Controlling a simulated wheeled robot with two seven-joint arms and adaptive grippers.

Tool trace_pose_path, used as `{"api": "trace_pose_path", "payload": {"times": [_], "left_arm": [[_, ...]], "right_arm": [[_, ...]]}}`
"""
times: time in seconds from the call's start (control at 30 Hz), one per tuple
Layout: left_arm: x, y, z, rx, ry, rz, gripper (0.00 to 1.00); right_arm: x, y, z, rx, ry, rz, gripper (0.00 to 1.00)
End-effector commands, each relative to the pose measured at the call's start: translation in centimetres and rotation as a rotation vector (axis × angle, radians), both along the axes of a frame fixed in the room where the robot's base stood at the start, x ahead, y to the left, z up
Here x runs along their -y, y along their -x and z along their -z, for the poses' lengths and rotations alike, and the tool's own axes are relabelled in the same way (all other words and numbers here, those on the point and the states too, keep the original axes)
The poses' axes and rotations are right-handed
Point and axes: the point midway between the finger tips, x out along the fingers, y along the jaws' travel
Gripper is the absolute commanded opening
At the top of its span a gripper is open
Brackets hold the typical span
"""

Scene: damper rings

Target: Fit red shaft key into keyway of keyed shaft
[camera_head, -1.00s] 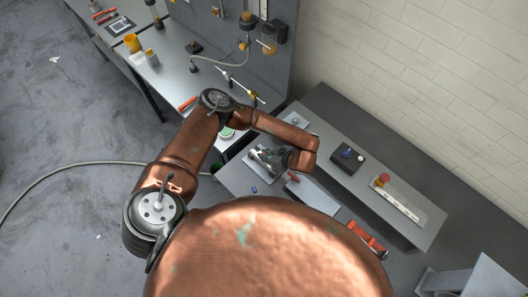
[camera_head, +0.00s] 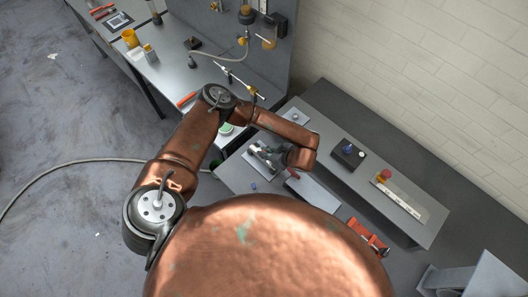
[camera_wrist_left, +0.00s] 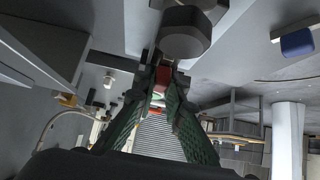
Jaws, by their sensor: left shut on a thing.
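My left gripper (camera_wrist_left: 160,88) is shut on the red shaft key (camera_wrist_left: 162,74), which shows as a small red piece between the fingertips in the left wrist view. Just beyond the fingertips is a dark rounded block on a stem (camera_wrist_left: 185,35); I cannot tell whether it is the keyed shaft, and no keyway is clear. My right gripper is not in view.
A blue piece (camera_head: 253,185) lies on the bench. An orange-red tool (camera_head: 368,239) lies lower right.

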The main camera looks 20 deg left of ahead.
Motion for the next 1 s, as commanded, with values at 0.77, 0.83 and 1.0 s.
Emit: {"api": "trace_pose_path", "payload": {"times": [0.77, 0.83, 1.0], "left_arm": [[0.04, 0.07, 0.36, -0.002, 0.004, 0.002, 0.21], [0.04, 0.09, 0.38, -0.003, 0.003, 0.003, 0.25], [0.05, 0.14, 0.42, -0.004, 0.004, 0.002, 0.31]], "right_arm": [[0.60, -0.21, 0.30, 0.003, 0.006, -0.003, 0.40], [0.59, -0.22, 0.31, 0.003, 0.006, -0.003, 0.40], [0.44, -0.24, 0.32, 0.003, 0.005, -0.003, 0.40]]}}
